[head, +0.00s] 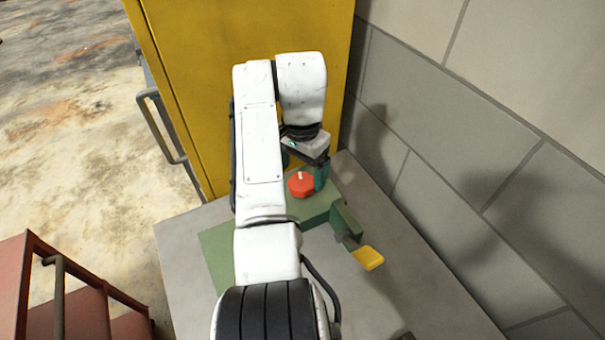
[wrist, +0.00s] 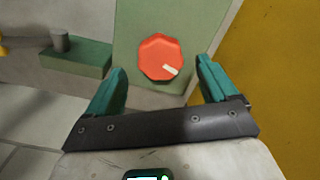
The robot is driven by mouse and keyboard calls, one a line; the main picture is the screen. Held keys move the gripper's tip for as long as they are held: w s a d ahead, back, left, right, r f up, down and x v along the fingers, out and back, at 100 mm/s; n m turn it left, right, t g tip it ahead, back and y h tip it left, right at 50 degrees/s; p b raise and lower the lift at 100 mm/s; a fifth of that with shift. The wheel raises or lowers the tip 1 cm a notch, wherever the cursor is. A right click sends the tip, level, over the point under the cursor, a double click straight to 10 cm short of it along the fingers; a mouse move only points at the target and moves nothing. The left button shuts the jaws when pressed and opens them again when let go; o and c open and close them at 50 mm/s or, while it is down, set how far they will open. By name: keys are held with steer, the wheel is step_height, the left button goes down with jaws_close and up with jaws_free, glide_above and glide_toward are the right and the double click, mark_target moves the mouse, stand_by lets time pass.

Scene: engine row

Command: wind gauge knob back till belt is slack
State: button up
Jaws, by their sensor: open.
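The gauge knob is a red, many-sided knob (head: 301,184) with a white pointer mark, on a green block (head: 318,207) on the grey table. In the wrist view the red knob (wrist: 160,58) sits ahead of and between my fingertips, its white mark toward the lower right. My gripper (head: 306,172) is open at the knob, with a teal finger showing at its right; in the wrist view my gripper (wrist: 163,80) has a finger to each side with gaps to the knob. No belt is clearly visible.
A green bracket (head: 346,222) with a yellow-tipped lever (head: 368,257) stands right of the knob. A yellow cabinet (head: 190,60) rises behind and a grey block wall (head: 460,170) stands at the right. A red frame (head: 70,290) is at the lower left. The table's front right is mostly clear.

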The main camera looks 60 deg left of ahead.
mark_target(302, 181)
steer(key=shift+f, duration=1.6)
steer(key=c, duration=1.1)
steer(key=shift+o, duration=0.2)
